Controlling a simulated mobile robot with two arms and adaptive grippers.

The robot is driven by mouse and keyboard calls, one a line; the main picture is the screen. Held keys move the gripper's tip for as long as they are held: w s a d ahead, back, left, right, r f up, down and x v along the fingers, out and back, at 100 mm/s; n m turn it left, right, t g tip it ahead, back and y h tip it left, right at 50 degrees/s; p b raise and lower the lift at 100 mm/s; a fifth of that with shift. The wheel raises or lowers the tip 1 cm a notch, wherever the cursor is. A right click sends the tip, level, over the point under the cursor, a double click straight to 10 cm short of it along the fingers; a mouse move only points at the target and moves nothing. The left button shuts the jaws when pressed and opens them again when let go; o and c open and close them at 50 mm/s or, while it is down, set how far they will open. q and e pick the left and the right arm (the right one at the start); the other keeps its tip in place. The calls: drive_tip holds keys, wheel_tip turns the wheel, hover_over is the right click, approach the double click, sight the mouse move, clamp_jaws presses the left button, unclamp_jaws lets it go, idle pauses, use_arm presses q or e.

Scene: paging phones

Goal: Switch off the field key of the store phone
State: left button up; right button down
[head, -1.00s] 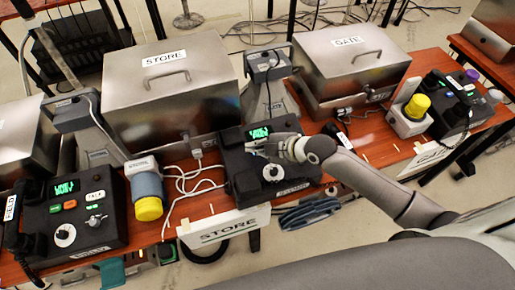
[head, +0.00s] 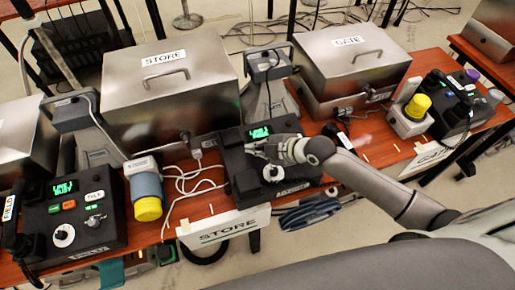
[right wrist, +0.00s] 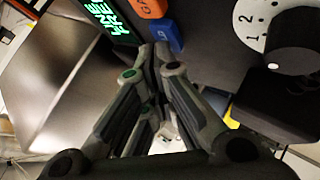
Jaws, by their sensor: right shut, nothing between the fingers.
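The store phone (head: 238,165) is a black box with a lit green display (head: 260,132), behind the STORE sign on the wooden table. My right gripper (head: 250,150) is over its upper left part, shut and empty. In the right wrist view the shut fingertips (right wrist: 160,62) are at the lower edge of a blue key (right wrist: 167,37); I cannot tell whether they touch it. The blue key's label is too small and partly hidden to read. An orange key (right wrist: 147,8) is beside it, partly cut off. My left gripper is not in view.
A numbered dial (right wrist: 250,22) with a black knob is right of the keys. A steel box (head: 165,110) labelled STORE stands behind the phone. White cables (head: 190,180) and a yellow-capped cylinder (head: 147,195) lie to its left. Another phone (head: 95,235) is at far left.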

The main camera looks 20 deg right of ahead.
drive_tip(key=shift+s+r+p, duration=0.1)
drive_tip(key=shift+r+p, duration=0.2)
drive_tip(key=shift+r, duration=0.1)
drive_tip(key=r+p, duration=0.4)
drive_tip(key=s+r+p, duration=0.1)
drive_tip(key=r+p, duration=0.1)
idle(0.3)
